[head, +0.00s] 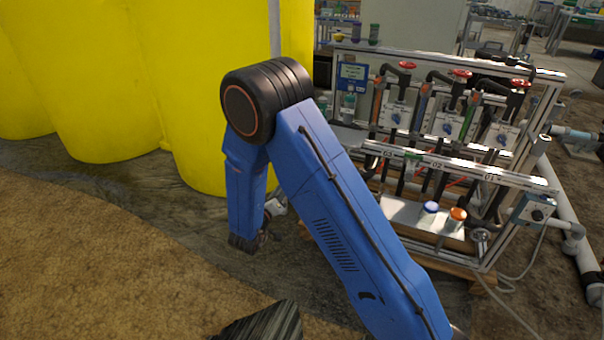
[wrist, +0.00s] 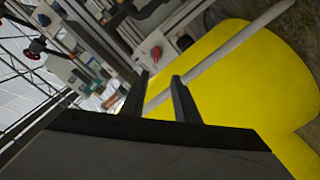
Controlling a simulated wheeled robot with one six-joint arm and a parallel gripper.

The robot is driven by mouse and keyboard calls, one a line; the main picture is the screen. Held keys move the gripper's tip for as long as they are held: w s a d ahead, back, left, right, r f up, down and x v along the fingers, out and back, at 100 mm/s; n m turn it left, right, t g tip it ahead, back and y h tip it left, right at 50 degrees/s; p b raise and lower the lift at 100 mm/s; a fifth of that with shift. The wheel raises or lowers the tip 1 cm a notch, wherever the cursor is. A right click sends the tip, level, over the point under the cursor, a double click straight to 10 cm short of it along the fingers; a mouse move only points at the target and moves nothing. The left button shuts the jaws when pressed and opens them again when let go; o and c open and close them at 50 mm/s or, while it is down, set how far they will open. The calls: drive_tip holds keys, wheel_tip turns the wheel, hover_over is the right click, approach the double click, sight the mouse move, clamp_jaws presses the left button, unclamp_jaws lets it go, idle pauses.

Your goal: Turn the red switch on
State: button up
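The red switch (wrist: 156,53) shows in the wrist view as a small red knob on a pale box, just beyond the fingertips. Which way the knob points is too small to read surely. My gripper (wrist: 160,77) has its two dark fingers apart with a clear gap between them. It is empty and lies short of the switch, with no contact visible. In the head view I cannot make out this switch, and my blue arm covers part of the skid's left side. The gripper's fingers cannot be made out there either.
The fertigation skid (head: 455,165) stands at the right, with red-topped valves (head: 461,73) and a grey box with a dark knob (head: 533,211). Big yellow tanks (head: 90,75) stand at the left. A pale pipe (wrist: 215,55) crosses near the fingers. Brown ground lies open at front left.

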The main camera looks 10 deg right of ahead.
drive_tip(key=d+x, duration=0.1)
drive_tip(key=x, duration=1.4)
drive_tip(key=shift+d+h, duration=0.2)
drive_tip(key=shift+h, duration=0.2)
clamp_jaws()
